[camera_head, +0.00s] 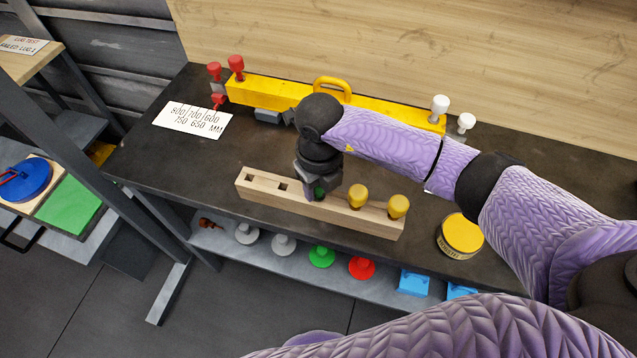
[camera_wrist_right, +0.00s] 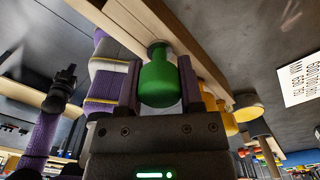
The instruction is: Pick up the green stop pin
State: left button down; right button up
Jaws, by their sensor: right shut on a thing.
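The green stop pin (camera_wrist_right: 160,82) is between the two fingers of my right gripper (camera_wrist_right: 158,85) in the right wrist view. Its narrow neck meets the wooden block (camera_wrist_right: 205,60), so it appears to be seated in it. In the head view my right gripper (camera_head: 318,190) is over the middle of the wooden block (camera_head: 330,207), and only a bit of the green pin (camera_head: 319,193) shows under it. A dark gripper on a purple arm, apparently my left gripper (camera_wrist_right: 62,90), shows small in the right wrist view; its fingers are unclear.
Two yellow pins (camera_head: 358,196) stand in the block right of my gripper, and two empty square holes (camera_head: 283,187) lie left. A yellow beam (camera_head: 265,92) with red and white knobs lies behind. A yellow-topped tin (camera_head: 461,236) stands right. A lower shelf (camera_head: 215,240) holds several parts.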

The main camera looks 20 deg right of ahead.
grip_shut()
notch_tip(320, 180, up, 10)
jog(key=shift+f+p, duration=0.2)
jog(key=shift+p, duration=0.75)
jog(key=shift+r, duration=0.25)
